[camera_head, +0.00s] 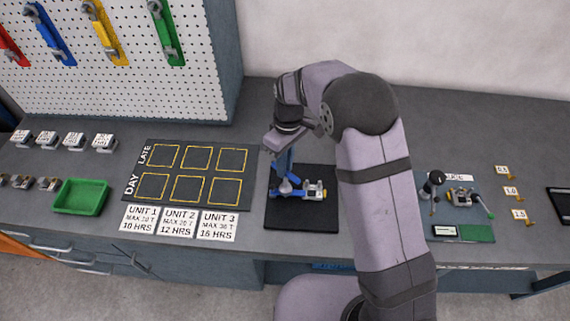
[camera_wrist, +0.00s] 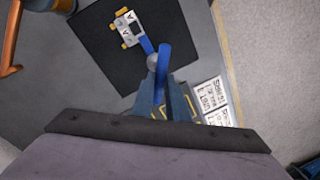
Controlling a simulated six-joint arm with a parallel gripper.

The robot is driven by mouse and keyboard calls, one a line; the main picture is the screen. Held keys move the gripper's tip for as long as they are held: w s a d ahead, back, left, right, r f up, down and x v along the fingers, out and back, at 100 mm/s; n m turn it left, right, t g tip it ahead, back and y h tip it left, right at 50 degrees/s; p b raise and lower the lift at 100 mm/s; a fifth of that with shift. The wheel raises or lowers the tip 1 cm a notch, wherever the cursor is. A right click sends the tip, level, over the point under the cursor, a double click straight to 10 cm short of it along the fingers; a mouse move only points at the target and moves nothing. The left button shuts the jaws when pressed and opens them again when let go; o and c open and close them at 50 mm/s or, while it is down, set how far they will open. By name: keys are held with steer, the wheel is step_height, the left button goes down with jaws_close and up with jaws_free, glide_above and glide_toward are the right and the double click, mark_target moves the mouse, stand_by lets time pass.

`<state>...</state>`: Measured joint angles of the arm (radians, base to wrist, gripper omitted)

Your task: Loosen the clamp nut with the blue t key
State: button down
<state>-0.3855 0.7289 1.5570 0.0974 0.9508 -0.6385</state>
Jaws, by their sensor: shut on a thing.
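The blue t key (camera_head: 283,186) is at the clamp on the black mat (camera_head: 287,239). In the wrist view the blue key (camera_wrist: 163,62) runs from between my fingers toward the grey rounded part of the clamp. My gripper (camera_head: 285,158) points down over the left part of the mat and is shut on the key; it also shows in the wrist view (camera_wrist: 168,98). The clamp (camera_head: 313,189) is a small silver and white block with yellow ends, and it shows in the wrist view (camera_wrist: 128,29). The nut is hidden, so I cannot tell how the key sits on it.
A dark board with yellow squares (camera_head: 188,145) and three unit cards (camera_head: 178,221) lie left of the mat. A green tray (camera_head: 81,197) is farther left. A fixture board (camera_head: 476,232) stands right of my arm. Coloured wrenches hang on the pegboard (camera_head: 130,91) behind.

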steer(key=shift+f, duration=0.1)
steer(key=shift+m, duration=0.5)
steer(key=shift+r, duration=0.2)
